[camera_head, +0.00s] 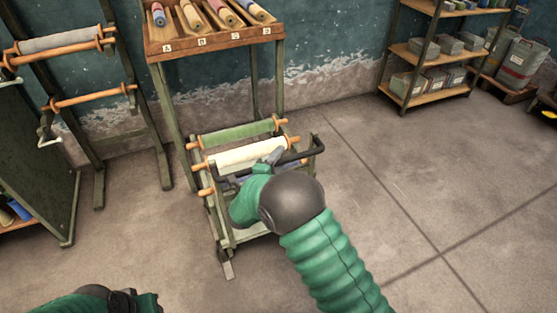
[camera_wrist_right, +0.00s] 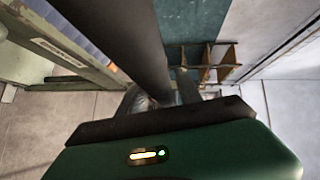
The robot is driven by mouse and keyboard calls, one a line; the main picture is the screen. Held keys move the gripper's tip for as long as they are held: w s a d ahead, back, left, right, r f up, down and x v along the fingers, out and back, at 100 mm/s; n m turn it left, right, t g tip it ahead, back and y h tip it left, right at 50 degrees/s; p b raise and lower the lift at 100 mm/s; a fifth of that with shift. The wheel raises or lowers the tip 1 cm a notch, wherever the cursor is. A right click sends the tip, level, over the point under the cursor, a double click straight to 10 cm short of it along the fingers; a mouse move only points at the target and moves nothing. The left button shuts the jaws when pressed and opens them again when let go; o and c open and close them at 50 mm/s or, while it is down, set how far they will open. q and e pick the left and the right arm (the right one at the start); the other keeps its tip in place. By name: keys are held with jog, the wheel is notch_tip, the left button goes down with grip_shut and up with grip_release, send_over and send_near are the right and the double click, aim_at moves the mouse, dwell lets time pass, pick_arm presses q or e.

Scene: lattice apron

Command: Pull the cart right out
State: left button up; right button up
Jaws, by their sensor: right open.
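The cart (camera_head: 222,226) is a low green-grey frame holding rolls, partly under the tall stand in the middle of the head view. A green roll (camera_head: 238,133) and a cream roll (camera_head: 240,157) lie across it on wooden rods. Its black bar handle (camera_head: 307,148) faces me. My right gripper (camera_head: 273,158) is open at the handle, and my arm hides part of the cart. In the right wrist view a dark bar (camera_wrist_right: 125,45) runs close to the gripper; whether it lies between the fingers I cannot tell. My left gripper (camera_head: 122,301) is at the bottom left edge, its jaws unclear.
The tall stand (camera_head: 215,40) with a tray of rolls rises over the cart. A roll rack (camera_head: 70,70) and dark green panel (camera_head: 38,150) stand to the left. Shelves (camera_head: 430,53) with bins stand back right. The floor (camera_head: 430,210) right of the cart is clear.

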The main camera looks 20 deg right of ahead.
jog(key=shift+r, duration=0.1)
jog(key=p+v, duration=0.3)
jog(key=v, duration=1.4)
jog(key=shift+w, duration=0.1)
